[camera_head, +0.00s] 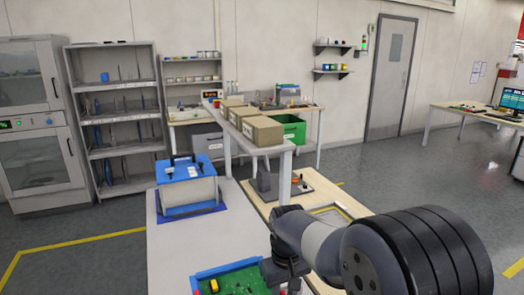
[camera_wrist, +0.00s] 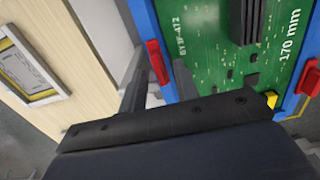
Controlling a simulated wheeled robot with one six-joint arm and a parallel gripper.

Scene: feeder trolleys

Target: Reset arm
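My arm reaches in from the lower right of the head view, and my gripper (camera_head: 284,277) is low beside a green circuit board (camera_head: 243,278) in a blue frame (camera_head: 205,272). In the wrist view my gripper (camera_wrist: 158,85) has two dark fingers standing apart, with no object visibly held. Beyond them, the green board (camera_wrist: 205,60) fills the upper right, printed "170 mm". A red clip (camera_wrist: 158,62) on the blue frame's near edge shows between the fingers; whether they touch the frame cannot be told. Another red clip (camera_wrist: 318,72) is at the right.
A blue-lidded box (camera_head: 188,188) stands farther back on the white table (camera_head: 170,250). A wooden surface (camera_head: 325,190) lies to its right. Cardboard boxes (camera_head: 262,131) sit on a raised shelf, with a green crate (camera_head: 294,133) behind. Open floor lies left and right.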

